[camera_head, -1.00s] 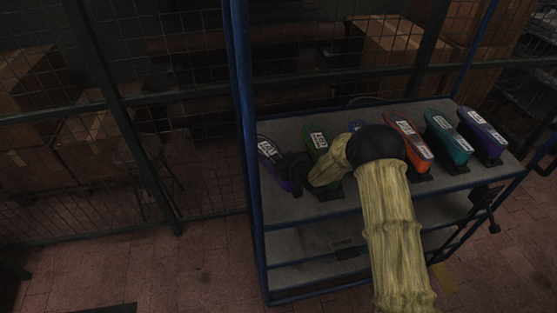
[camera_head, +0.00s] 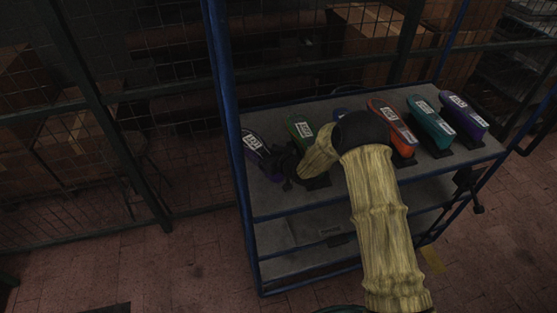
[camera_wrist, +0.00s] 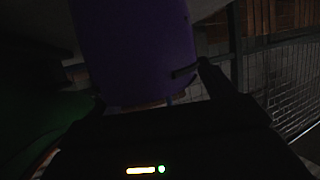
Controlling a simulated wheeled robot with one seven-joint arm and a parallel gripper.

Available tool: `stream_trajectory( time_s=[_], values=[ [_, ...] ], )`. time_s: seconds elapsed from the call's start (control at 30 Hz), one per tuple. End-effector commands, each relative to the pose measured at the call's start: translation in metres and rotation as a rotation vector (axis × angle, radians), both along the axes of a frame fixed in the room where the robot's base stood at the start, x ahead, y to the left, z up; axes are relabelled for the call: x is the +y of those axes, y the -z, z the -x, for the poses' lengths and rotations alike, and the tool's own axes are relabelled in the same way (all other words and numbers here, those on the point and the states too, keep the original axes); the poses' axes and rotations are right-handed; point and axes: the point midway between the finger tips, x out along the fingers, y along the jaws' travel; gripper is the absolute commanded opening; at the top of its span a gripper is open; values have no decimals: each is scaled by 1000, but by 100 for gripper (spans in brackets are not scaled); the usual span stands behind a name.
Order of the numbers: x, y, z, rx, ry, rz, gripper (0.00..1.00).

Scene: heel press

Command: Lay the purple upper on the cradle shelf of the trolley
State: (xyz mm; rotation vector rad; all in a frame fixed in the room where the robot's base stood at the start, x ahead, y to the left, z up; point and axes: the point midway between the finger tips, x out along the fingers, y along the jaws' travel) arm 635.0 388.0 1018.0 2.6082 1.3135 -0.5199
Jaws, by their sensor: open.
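A purple upper (camera_head: 257,146) with a white label stands at the left end of the trolley's top shelf (camera_head: 283,113). My gripper (camera_head: 281,168) is at the near right side of this upper, and my wrist and forearm hide part of the row. In the wrist view the purple upper (camera_wrist: 130,45) fills the top middle, with the dark fingers of my gripper (camera_wrist: 138,76) apart on its two sides. I cannot tell whether they touch it. A second purple upper (camera_head: 466,112) with a label stands at the right end of the same shelf.
Green (camera_head: 300,128), orange (camera_head: 390,125) and teal (camera_head: 430,120) uppers stand between the purple ones; a blue one (camera_head: 341,114) is mostly hidden. The trolley's blue post (camera_head: 227,110) rises just left of my gripper. A lower shelf (camera_head: 300,232) shows bare space. Mesh fencing stands behind.

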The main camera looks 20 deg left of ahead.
Motion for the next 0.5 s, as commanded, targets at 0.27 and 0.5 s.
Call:
stream_trajectory(
  time_s=[0.27,0.5],
  values=[
    [-30,-14,21,0,2,-1,82],
    [-59,-28,43,-1,2,0,82]
  ],
)
